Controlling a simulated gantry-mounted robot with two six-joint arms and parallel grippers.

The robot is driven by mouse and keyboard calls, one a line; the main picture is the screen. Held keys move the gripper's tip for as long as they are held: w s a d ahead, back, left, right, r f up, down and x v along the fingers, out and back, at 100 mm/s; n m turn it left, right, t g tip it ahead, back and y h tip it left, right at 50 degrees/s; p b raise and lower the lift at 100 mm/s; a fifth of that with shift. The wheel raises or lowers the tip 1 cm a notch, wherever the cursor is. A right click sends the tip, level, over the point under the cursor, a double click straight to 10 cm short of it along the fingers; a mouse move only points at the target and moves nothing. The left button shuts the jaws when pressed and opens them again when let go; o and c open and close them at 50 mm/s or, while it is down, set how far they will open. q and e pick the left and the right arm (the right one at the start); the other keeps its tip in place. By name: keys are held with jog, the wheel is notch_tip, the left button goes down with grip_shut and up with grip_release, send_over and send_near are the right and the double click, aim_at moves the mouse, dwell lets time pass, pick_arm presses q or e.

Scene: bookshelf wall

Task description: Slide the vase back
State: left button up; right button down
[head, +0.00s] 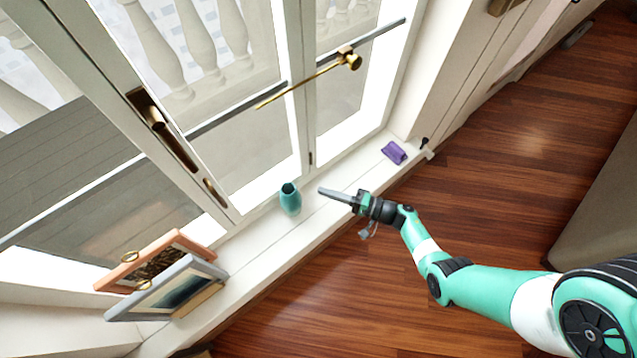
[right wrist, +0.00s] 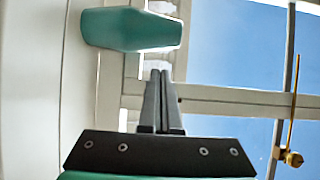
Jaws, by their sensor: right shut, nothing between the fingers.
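A teal vase (head: 290,198) stands upright on the white window sill (head: 262,246), close to the window frame. It also shows in the right wrist view (right wrist: 132,30), lying sideways in that picture beyond the fingertips. My right gripper (head: 322,191) reaches over the sill to the right of the vase. Its fingers are shut and empty, and a small gap shows between the fingertips and the vase. In the right wrist view the closed fingers (right wrist: 160,75) point toward the vase's side. My left gripper is not in view.
Two picture frames, one orange (head: 155,262) and one grey-blue (head: 168,290), lean at the sill's left. A purple object (head: 394,152) lies on the sill at the right. A brass window handle (head: 350,60) sticks out above. Wooden floor (head: 520,150) is clear on the right.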

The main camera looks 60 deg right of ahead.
aim_at(291, 200)
pick_arm(q)
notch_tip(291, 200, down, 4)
jog(key=b, duration=0.3)
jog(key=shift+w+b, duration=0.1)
jog(key=shift+b, duration=0.25)
pick_arm(e)
jog(key=x, duration=0.9)
